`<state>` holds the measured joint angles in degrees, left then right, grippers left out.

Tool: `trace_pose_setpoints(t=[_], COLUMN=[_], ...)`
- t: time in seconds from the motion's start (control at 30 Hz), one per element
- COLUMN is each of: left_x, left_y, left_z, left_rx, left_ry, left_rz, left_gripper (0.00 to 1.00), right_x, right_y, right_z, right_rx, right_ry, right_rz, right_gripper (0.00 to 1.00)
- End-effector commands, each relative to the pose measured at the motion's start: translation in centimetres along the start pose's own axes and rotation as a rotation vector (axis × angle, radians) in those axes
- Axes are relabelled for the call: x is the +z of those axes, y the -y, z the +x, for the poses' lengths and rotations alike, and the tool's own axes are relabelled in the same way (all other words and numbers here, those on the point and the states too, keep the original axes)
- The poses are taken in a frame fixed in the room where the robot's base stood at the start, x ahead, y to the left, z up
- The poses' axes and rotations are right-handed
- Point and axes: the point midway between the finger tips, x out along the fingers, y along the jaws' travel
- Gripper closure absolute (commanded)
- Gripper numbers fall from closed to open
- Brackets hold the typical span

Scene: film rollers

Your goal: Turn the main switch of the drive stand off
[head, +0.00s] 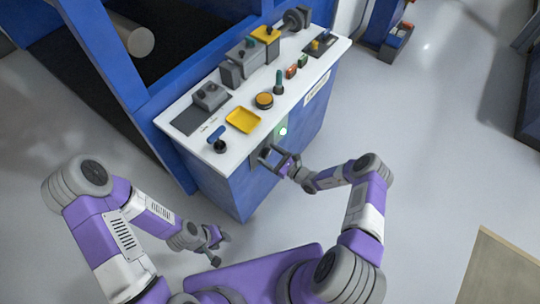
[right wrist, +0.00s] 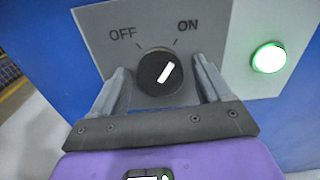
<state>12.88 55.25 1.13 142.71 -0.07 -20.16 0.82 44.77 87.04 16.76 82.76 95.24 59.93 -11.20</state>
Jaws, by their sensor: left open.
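The main switch (right wrist: 160,72) is a round black knob on a grey plate marked OFF on the left and ON on the right. Its white pointer tilts up and right toward ON. My right gripper (right wrist: 163,84) is open, with one finger on each side of the knob and visible gaps. In the head view, my right gripper (head: 272,155) is at the front panel of the blue drive stand (head: 228,188) and mostly hides the switch. A green lamp (right wrist: 268,57) glows right of the switch. My left gripper (head: 218,246) is open and empty, low in front of the stand.
The stand's white top (head: 250,92) carries a blue-handled lever (head: 217,138), a yellow tray (head: 243,120), an orange-topped round button (head: 264,100) and several other controls. A blue frame (head: 105,50) stands behind at left. Grey floor (head: 430,130) is clear at right.

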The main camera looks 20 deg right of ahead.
Motion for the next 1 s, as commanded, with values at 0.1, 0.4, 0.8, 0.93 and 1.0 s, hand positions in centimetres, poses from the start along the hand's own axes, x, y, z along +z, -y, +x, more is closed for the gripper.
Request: trace_pose_setpoints(t=[0.1, 0.4, 0.8, 0.93, 1.0], left_x=[0.0, 0.0, 0.0, 0.0, 0.1], left_y=[0.0, 0.0, -0.2, -0.3, -0.4], left_z=[0.0, 0.0, -0.5, -0.9, -1.1], left_rx=[0.000, 0.000, 0.000, 0.000, 0.000], left_ry=[0.000, 0.000, 0.000, 0.000, 0.000], left_rz=[0.000, 0.000, 0.000, 0.000, 0.000], left_gripper=[0.57, 0.57, 0.57, 0.57, 0.57], right_x=[0.0, 0.0, 0.0, 0.0, 0.0], right_y=[0.0, 0.0, 0.0, 0.0, 0.0], right_z=[0.0, 0.0, -0.1, -0.1, -0.1], right_rx=[0.000, 0.000, -0.002, -0.001, -0.002], right_ry=[0.000, 0.000, -0.002, -0.002, -0.002], right_rz=[0.000, 0.000, -0.122, -0.223, -0.286], right_gripper=[0.42, 0.77, 0.77, 0.77, 0.77])
